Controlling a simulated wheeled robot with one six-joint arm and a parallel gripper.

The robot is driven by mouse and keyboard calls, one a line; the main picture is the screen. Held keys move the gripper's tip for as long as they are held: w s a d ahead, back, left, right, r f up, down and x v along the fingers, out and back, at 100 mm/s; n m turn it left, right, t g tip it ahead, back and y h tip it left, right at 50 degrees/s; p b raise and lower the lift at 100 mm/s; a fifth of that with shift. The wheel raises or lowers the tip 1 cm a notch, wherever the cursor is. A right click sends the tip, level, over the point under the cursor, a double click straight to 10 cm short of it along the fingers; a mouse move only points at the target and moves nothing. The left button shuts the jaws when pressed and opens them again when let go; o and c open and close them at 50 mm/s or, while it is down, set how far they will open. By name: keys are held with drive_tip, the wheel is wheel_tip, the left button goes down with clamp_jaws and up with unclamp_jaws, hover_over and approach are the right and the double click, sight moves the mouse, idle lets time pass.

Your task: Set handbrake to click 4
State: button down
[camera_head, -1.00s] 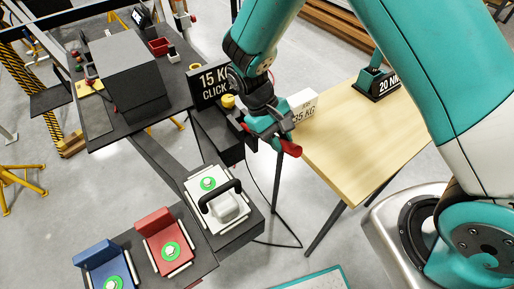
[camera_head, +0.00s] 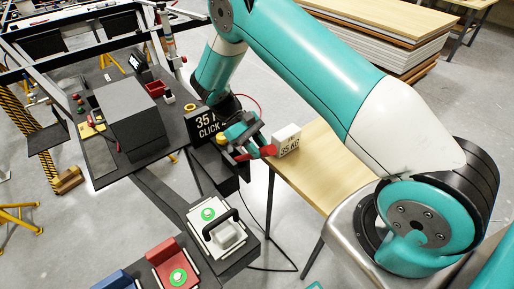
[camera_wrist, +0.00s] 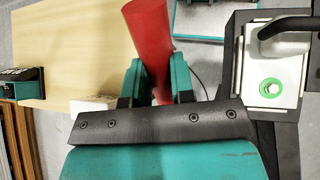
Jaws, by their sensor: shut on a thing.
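The handbrake's red grip (camera_head: 263,152) sticks out between the fingers of my gripper (camera_head: 244,133), by the near left corner of the wooden table. In the wrist view the red grip (camera_wrist: 148,35) stands between the two teal fingers (camera_wrist: 158,85), which are shut on it. A black display (camera_head: 207,124) behind my gripper shows 35 and "CLICK" in white; the end of each line is hidden by my arm. The lever's lower part and pivot are mostly hidden behind my gripper.
A white block marked 35 KG (camera_head: 286,142) sits on the wooden table (camera_head: 330,180) close to the red grip. A white unit with a black handle (camera_head: 222,232) stands in front. A red seat-shaped fixture (camera_head: 172,262) is at lower left.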

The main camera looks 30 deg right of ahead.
drive_tip(key=shift+w, duration=0.1)
drive_tip(key=c, duration=1)
unclamp_jaws()
drive_tip(key=shift+o, duration=0.2)
drive_tip(key=shift+w+a+r, duration=0.15)
drive_tip(key=shift+w+r, duration=0.1)
drive_tip(key=shift+w, duration=0.05)
drive_tip(key=p+v, duration=0.6)
drive_tip(key=shift+r, duration=0.35)
drive_tip(key=shift+w+f, duration=0.1)
drive_tip(key=shift+w, duration=0.1)
